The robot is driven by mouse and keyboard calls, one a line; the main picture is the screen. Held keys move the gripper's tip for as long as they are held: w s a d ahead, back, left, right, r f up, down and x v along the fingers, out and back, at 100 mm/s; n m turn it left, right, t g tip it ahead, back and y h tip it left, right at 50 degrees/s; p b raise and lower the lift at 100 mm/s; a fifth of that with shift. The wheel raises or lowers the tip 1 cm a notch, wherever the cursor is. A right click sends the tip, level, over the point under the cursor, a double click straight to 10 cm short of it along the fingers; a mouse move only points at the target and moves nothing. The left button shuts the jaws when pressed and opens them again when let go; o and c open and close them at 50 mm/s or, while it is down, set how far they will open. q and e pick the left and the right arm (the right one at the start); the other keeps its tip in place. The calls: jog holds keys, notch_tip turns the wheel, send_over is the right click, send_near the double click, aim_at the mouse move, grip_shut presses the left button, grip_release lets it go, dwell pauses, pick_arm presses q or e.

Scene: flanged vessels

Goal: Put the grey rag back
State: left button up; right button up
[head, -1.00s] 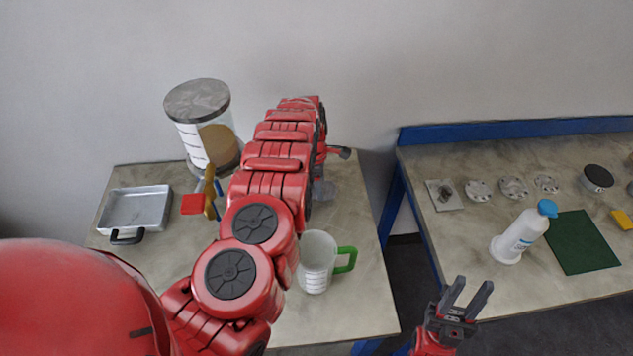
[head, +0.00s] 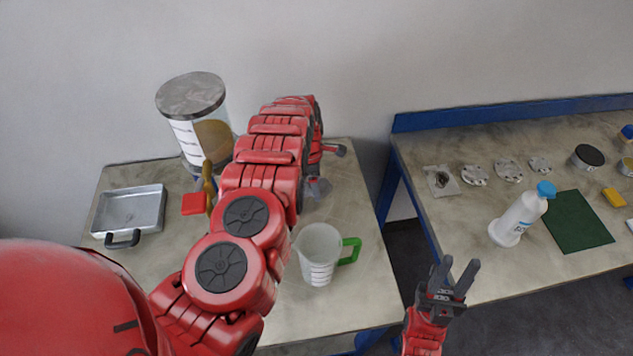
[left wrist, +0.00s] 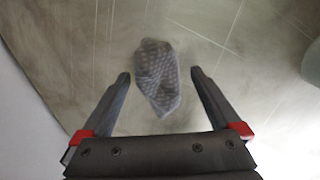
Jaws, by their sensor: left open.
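The grey rag (left wrist: 157,78) with light dots lies crumpled on the table top in the left wrist view. My left gripper (left wrist: 160,73) is open and empty, with its two fingers on either side of the rag in that picture. I cannot tell how high above the rag the fingers are. In the head view a small grey patch (head: 316,188) beside my left arm may be the rag; the arm hides most of that spot and the left gripper. My right gripper (head: 460,263) is open and empty, in front of the gap between the tables.
A measuring jug (head: 319,254) with a green handle stands right of my left arm. The right table holds a white bottle (head: 519,218), green mat (head: 578,222) and flanges.

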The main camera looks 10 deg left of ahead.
pick_arm(q)
jog(key=shift+d+r, duration=0.1)
jog(key=shift+r, duration=0.25)
jog(key=r, duration=0.1)
jog(key=r+b, duration=0.1)
jog(key=r, duration=0.1)
jog(key=r+b, duration=0.1)
jog(key=r, duration=0.1)
jog(key=shift+a, duration=0.35)
jog(key=shift+s+a+r+p, duration=0.1)
jog(key=shift+a+r+p, duration=0.1)
jog(key=shift+r+p, duration=1.05)
jog(key=shift+s+a+r+p, duration=0.15)
jog(key=shift+r+p, duration=0.45)
jog(key=shift+r, duration=1.1)
